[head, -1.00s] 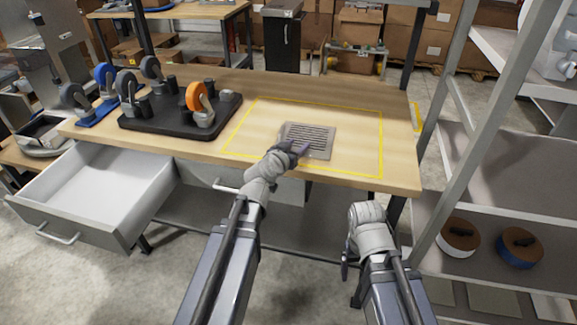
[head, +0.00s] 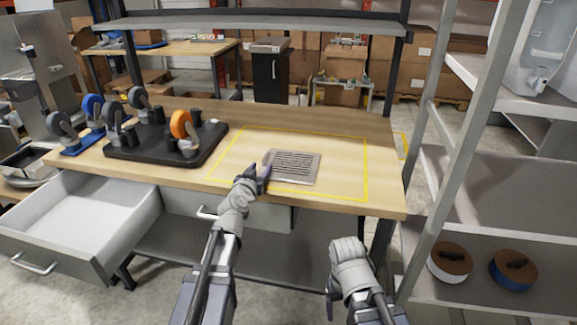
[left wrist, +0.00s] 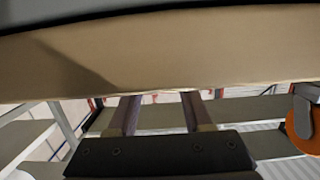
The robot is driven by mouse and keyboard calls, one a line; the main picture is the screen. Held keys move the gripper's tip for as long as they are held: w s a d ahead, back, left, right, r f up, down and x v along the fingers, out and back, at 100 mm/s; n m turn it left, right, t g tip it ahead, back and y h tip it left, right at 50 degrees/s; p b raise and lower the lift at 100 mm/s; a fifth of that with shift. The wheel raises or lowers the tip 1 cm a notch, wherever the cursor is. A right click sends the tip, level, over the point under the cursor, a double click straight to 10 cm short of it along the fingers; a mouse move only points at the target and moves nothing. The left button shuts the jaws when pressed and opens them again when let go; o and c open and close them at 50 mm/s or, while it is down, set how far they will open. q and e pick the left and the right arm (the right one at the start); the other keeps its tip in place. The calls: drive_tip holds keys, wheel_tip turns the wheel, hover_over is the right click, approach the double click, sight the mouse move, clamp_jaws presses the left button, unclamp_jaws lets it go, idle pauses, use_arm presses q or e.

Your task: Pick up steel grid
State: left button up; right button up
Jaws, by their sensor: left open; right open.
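The steel grid (head: 293,166), a flat grey slotted plate, lies on the wooden bench inside the yellow outline. My left gripper (head: 257,178) is open and empty at the grid's left front corner; I cannot tell whether it touches the grid. In the left wrist view its two fingers (left wrist: 160,98) stand apart with nothing between them, and I cannot make out the grid there. My right gripper (head: 331,284) hangs in front of the bench, away from the grid; it is open, with its fingers mostly hidden.
A black tray (head: 150,158) with several casters, one orange (head: 183,126), stands left on the workbench (head: 330,200). An open white drawer (head: 90,212) juts out at front left. A grey shelf (head: 470,185) with reels stands at right. The marked area around the grid is clear.

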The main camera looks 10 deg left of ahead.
sight(263, 162)
use_arm(q)
drive_tip(key=w, duration=0.5)
drive_tip(key=shift+f, duration=0.15)
drive_tip(key=shift+s, duration=0.1)
drive_tip(key=shift+c, duration=0.2)
clamp_jaws()
idle(0.9)
